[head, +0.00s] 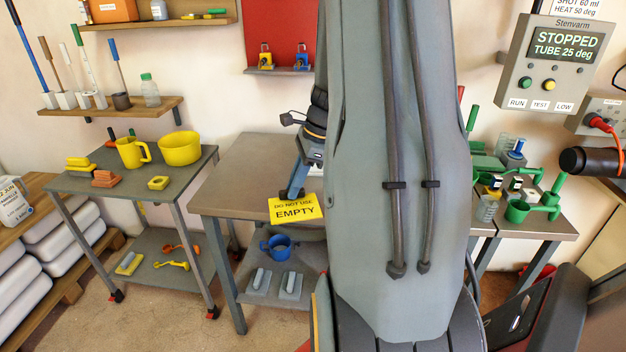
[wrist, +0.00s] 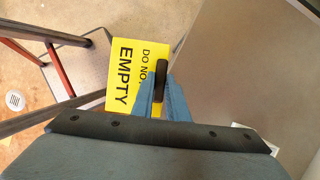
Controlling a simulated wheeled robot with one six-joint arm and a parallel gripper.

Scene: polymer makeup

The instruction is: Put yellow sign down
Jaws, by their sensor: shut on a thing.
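The yellow sign (head: 296,208) reads "DO NOT USE EMPTY". My gripper (head: 293,190) is shut on it at the sign's top edge, in front of the middle table's front edge. In the wrist view the sign (wrist: 126,78) hangs out past the blue fingers (wrist: 160,95), with a dark and yellow piece between them. The sign shows beyond the table edge in the wrist view, with floor and a lower shelf behind it. Whether it touches the table I cannot tell.
The middle table's top (head: 235,180) is bare at the left. A lower shelf holds a blue cup (head: 279,247). My arm hides much of the middle table.

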